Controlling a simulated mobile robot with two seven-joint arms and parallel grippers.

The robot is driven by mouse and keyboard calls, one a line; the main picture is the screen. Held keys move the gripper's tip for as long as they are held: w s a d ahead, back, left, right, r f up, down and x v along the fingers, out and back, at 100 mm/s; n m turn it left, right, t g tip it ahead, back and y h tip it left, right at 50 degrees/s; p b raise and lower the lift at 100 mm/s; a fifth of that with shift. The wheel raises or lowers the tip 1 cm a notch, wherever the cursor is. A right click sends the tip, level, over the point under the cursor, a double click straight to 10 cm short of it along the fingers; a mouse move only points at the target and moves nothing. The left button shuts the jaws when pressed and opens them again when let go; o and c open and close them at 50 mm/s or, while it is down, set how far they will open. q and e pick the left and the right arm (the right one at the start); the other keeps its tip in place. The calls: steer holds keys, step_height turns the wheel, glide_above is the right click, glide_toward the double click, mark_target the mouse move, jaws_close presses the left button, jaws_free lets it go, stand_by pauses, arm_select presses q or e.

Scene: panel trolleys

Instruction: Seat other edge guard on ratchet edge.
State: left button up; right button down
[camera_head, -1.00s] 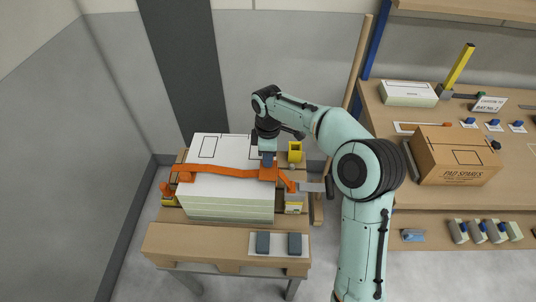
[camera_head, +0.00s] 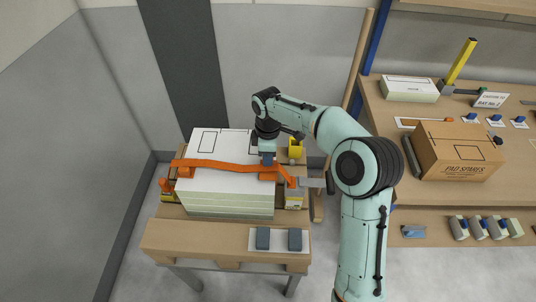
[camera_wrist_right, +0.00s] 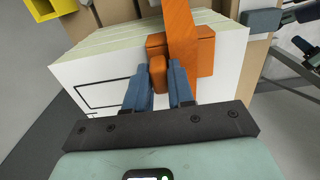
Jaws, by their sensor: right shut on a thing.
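The stack of white panels (camera_head: 222,203) stands on a wooden trolley, with an orange strap (camera_head: 222,165) across its top. One orange edge guard (camera_head: 187,172) sits under the strap at the stack's left edge. The other orange edge guard (camera_head: 268,177) is at the right edge, by the grey ratchet (camera_head: 312,183). My right gripper (camera_head: 268,161) is above it, shut on its small block. In the wrist view my right gripper (camera_wrist_right: 160,80) grips that block, and the guard (camera_wrist_right: 205,58) lies against the panel edge beside the strap (camera_wrist_right: 182,25). Full contact cannot be told. My left gripper is not in view.
Two dark pads (camera_head: 263,239) lie on a white sheet at the trolley front. A yellow block (camera_head: 296,147) stands behind the ratchet. A workbench with a cardboard box (camera_head: 458,155) is at the right. A wooden pole (camera_head: 362,60) leans near the trolley.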

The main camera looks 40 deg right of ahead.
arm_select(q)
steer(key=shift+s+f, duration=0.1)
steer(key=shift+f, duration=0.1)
arm_select(e)
steer(key=shift+f, duration=0.35)
steer(key=c, duration=0.9)
jaws_free()
steer(key=shift+r+p, duration=1.45)
steer(key=shift+r, duration=1.15)
steer(key=shift+r+p, duration=0.8)
steer(key=shift+r, duration=0.65)
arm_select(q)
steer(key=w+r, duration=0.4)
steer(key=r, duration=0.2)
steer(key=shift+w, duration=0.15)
arm_select(e)
steer(key=shift+f, duration=0.1)
